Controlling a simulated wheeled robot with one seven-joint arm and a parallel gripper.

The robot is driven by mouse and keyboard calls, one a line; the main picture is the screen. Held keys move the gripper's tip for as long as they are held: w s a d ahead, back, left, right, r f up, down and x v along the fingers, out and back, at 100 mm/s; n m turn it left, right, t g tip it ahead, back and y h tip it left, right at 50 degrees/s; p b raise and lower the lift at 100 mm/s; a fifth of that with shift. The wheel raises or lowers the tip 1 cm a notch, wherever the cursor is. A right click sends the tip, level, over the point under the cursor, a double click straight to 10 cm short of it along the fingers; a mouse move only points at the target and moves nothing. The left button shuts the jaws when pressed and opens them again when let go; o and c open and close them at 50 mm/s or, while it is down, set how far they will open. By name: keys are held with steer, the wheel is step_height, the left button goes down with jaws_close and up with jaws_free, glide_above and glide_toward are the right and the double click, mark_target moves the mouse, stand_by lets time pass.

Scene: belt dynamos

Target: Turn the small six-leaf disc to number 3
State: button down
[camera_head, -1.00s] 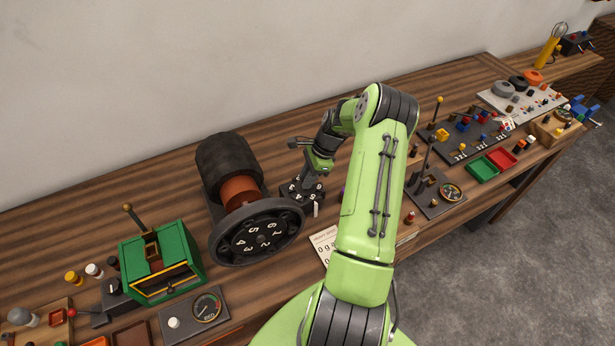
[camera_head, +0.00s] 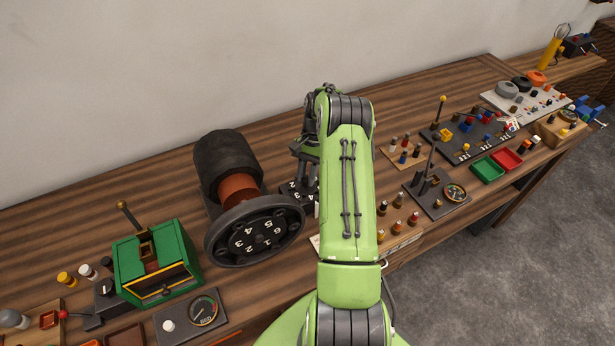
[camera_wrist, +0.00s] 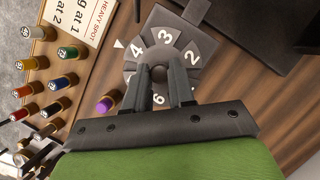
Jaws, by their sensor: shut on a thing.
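The small six-leaf disc (camera_wrist: 165,34) is dark grey with white numbers on its leaves. The fingers and palm hide part of the lower leaves. In the head view the disc (camera_head: 291,187) shows only partly, behind my gripper and arm.
A large black wheel (camera_head: 217,243) with a numbered face stands close left of the disc. A green box (camera_head: 150,262) is farther left. A printed card (camera_wrist: 75,22) and several coloured pegs (camera_wrist: 68,52) lie on the disc's other side. Bare bench is behind.

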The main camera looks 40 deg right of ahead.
steer(key=n+g+h, duration=0.1)
steer(key=n, duration=0.2)
steer(key=n+b, duration=0.1)
steer(key=n, duration=0.2)
steer(key=shift+w+a+n+g+h, duration=0.2)
steer(key=shift+n+g+h, duration=0.1)
steer(key=shift+g+h, duration=0.1)
steer(key=n+h+b, duration=0.1)
steer(key=n, duration=0.2)
steer(key=n+g+h+b, duration=0.1)
steer(key=n, duration=0.2)
steer(key=shift+a, duration=0.1)
steer(key=shift+n, duration=0.3)
steer(key=c, duration=1)
jaws_free()
steer(key=shift+o, duration=0.2)
